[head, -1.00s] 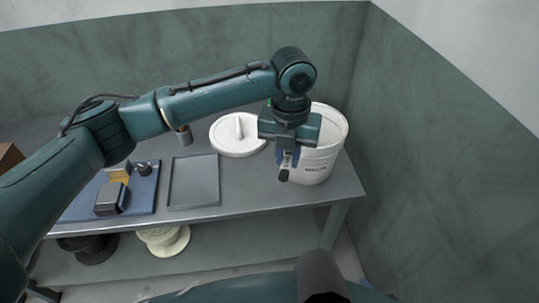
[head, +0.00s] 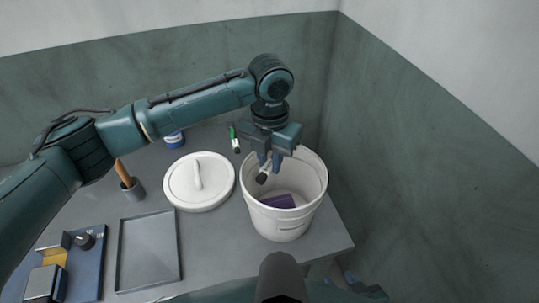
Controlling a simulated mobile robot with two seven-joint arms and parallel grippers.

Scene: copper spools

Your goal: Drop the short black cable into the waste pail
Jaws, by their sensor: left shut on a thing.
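The white waste pail (head: 284,222) stands open on the bench near its right end. A purple item (head: 279,201) lies inside it. My left gripper (head: 268,163) points down over the pail's left part, shut on a small dark-ended item (head: 262,178) with a pale part above the dark end. The item hangs at about the mouth of the pail, and I cannot tell whether it is below the rim. It is too small to make out for sure as the short black cable, and the fingers hide its upper part.
A white lid (head: 199,190) lies left of the pail. Behind are a green-handled brush (head: 235,140) and a blue-and-white tin (head: 174,139). Walls close off the back and right.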

